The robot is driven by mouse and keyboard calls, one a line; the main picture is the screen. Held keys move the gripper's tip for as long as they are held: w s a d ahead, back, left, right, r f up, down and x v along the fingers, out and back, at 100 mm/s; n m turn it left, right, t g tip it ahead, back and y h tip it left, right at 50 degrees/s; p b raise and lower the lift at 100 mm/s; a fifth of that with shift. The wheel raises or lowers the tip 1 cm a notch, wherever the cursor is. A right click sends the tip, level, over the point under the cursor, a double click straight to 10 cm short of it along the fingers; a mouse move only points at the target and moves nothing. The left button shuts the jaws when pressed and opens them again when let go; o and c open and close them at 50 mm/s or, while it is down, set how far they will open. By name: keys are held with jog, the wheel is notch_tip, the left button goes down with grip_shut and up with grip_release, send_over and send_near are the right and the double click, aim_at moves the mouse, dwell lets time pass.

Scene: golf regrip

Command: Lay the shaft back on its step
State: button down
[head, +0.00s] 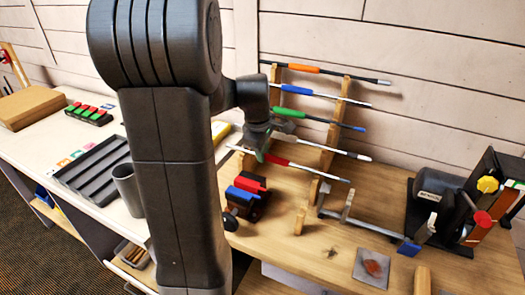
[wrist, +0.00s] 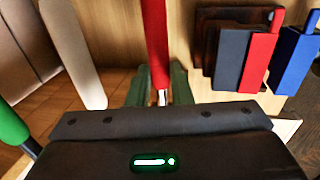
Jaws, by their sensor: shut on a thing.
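A shaft with a red band (head: 277,160) lies across the front of the stepped wooden rack (head: 329,137) in the head view. My gripper (head: 263,153) is shut on it by the red band. The red shaft also stands upright in the middle of the wrist view (wrist: 156,45), between the green fingers (wrist: 160,88). Its pale right end passes over the low front part of the rack. I cannot tell whether it touches the step. Shafts with orange (head: 304,69), blue (head: 297,90) and green (head: 288,112) bands, and a white-ended one (head: 350,155), lie on steps behind it.
A block with red and blue pieces (head: 246,196) stands just in front of my gripper. A metal-framed fixture (head: 365,226) and a dark machine (head: 437,205) stand to the right. A grey tray (head: 97,168) and cup (head: 128,188) lie left, partly behind my arm.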

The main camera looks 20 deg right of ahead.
jog(key=shift+f, duration=0.15)
jog(key=c, duration=1.2)
grip_release()
jog(key=shift+c, duration=0.2)
jog(key=v, duration=1.4)
jog(key=shift+f, duration=0.15)
jog(key=x, duration=1.3)
jog(key=shift+d+f, duration=0.1)
jog(key=shift+f, duration=0.1)
jog(key=shift+w+r+p, duration=0.1)
jog(key=shift+r+p, duration=0.2)
jog(key=shift+r, duration=0.15)
